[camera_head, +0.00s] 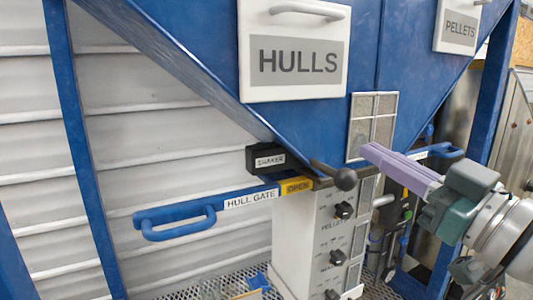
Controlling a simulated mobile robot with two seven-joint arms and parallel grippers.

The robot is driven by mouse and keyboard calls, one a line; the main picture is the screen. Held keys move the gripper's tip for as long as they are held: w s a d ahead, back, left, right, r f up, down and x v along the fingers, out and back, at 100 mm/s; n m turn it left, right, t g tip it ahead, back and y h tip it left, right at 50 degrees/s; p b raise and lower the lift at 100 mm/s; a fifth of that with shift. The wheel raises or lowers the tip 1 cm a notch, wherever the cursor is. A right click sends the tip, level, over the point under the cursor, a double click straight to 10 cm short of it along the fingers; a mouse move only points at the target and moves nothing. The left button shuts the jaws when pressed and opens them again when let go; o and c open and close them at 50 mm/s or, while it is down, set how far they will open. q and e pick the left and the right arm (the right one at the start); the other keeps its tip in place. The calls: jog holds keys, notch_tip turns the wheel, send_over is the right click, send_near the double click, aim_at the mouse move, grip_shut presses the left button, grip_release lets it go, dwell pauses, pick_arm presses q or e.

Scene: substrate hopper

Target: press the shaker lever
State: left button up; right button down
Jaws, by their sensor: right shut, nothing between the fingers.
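The black shaker box (265,159) with a white SHAKER label sits below the blue hopper cone. A dark lever with a round ball knob (345,179) sticks out to the right of it, at the top of the light control column; I take this as the shaker lever. My right gripper (371,153) comes in from the right with its pale purple fingers shut and empty. In the picture its tips are just above and right of the knob; I cannot tell whether they touch it. My left gripper is out of view.
A blue HULL GATE handle (178,222) reaches left, with a yellow OPEN tag (297,186). The control column (303,240) carries several black knobs. A HULLS panel (294,72) is above. Another blue handle (438,151) lies behind my right gripper.

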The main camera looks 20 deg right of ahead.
jog(key=d+r+p+x, duration=0.1)
jog(key=p+x, duration=0.1)
jog(key=x, duration=0.3)
jog(key=f, duration=0.5)
jog(key=shift+s+a, duration=0.2)
jog(key=shift+s, duration=0.15)
notch_tip(320, 180, down, 6)
jog(key=t+y+b, duration=0.1)
jog(key=t+b, duration=0.2)
jog(key=b, duration=1.2)
jog(key=shift+t, duration=0.4)
jog(key=shift+w, duration=0.1)
